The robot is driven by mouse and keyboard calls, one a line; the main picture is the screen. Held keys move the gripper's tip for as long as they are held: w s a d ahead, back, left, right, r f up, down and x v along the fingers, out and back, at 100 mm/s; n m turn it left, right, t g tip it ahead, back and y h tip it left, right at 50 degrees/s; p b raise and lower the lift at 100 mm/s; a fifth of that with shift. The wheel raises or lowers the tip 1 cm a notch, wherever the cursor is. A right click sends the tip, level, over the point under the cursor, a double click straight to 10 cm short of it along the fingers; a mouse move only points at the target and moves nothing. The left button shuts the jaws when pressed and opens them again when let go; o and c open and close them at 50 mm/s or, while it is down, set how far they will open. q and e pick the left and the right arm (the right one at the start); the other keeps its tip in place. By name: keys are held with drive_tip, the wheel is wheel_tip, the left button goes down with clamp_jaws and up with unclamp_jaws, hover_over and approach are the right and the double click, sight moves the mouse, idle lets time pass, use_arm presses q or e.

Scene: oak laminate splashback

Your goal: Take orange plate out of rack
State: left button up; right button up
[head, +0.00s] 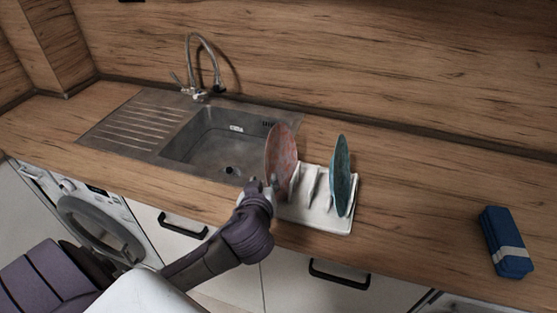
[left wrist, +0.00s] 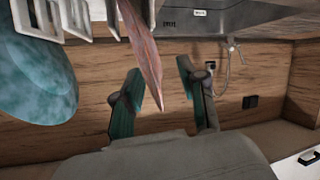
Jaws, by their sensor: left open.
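The orange plate (head: 280,152) stands upright in the left end of the white rack (head: 308,215) on the counter. It shows edge-on in the left wrist view (left wrist: 145,55). My left gripper (head: 262,186) is at the plate's near lower edge. It is open, and in the left wrist view its two fingers (left wrist: 160,72) lie on either side of the plate's edge, with a visible gap at least on the right side. Contact with the left finger cannot be told. The right gripper is out of view.
A teal plate (head: 340,175) stands at the right end of the rack, with empty slots between. A metal sink (head: 215,140) with a tap (head: 200,70) is behind and left. A blue object with a pale band (head: 505,240) lies far right. The counter between is clear.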

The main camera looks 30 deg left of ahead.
sight(269, 171)
use_arm(q)
drive_tip(key=x, duration=0.1)
drive_tip(key=p+x, duration=0.1)
drive_tip(key=x, duration=0.1)
drive_tip(key=p+x, duration=0.1)
drive_tip(key=x, duration=0.1)
drive_tip(key=shift+w+d+r, duration=0.15)
drive_tip(key=shift+w+r, duration=0.05)
drive_tip(key=shift+w, duration=0.2)
drive_tip(key=shift+w+f, duration=0.2)
drive_tip(key=shift+s, duration=0.1)
drive_tip(key=shift+c, duration=0.3)
drive_tip(key=shift+c, duration=1.2)
clamp_jaws()
